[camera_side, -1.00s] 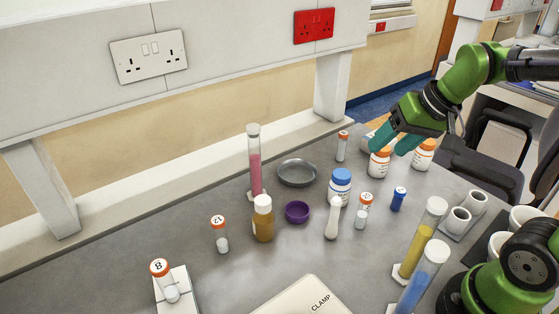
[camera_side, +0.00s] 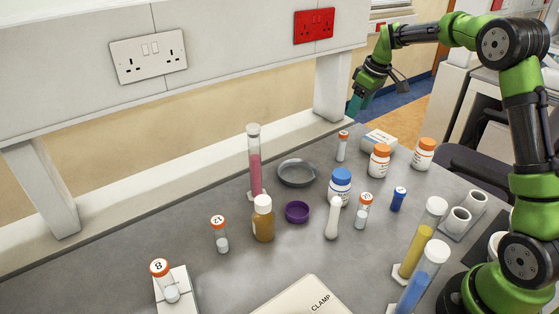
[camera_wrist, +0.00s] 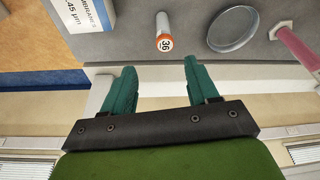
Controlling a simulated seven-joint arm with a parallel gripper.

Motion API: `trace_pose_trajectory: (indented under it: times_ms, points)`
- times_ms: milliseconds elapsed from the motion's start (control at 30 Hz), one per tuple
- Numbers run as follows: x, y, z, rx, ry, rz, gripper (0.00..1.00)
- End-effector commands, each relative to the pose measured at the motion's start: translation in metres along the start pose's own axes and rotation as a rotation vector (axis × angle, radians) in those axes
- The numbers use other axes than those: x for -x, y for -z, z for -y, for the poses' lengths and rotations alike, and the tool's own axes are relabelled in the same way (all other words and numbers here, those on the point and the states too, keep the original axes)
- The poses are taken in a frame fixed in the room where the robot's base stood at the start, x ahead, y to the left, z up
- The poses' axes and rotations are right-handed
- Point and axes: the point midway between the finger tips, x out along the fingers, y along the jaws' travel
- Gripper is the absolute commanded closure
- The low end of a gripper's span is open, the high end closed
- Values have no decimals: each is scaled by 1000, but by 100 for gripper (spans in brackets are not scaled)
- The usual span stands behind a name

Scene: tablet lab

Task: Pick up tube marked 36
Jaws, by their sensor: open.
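The tube marked 36 (camera_wrist: 164,34) has a white cap with an orange rim and shows its number in the wrist view. In the side view the small tube (camera_side: 342,146) with an orange cap, behind the dish at the back of the bench, appears to be this one. It stands upright. My gripper (camera_wrist: 158,76) is open and empty, with its teal fingers on either side of the line to the tube but short of it. In the side view my gripper (camera_side: 354,112) is beyond the back of the bench, above the tube's height; its fingertips are partly hard to see.
A grey dish (camera_wrist: 233,28) lies beside the tube, and a white labelled box (camera_wrist: 80,20) is on its other side. Orange-capped bottles (camera_side: 380,161) stand nearby. A pink cylinder (camera_side: 254,160) stands past the dish. A white post (camera_side: 331,86) rises near my gripper.

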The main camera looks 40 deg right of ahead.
Motion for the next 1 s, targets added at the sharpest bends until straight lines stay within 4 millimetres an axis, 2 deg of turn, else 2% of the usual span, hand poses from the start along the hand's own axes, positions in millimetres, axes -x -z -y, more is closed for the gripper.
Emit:
trace_pose_trajectory:
  times_ms: [33,200,400,667,900,1000]
  points:
    - [-13,-1,2,-1,5,4,41]
    - [-51,-1,2,-2,4,4,41]
    - [-87,-1,2,-3,3,2,41]
    - [-105,-1,3,-3,2,0,41]
    - [-141,-3,8,-3,2,1,41]
    - [-149,-3,8,-4,1,1,41]
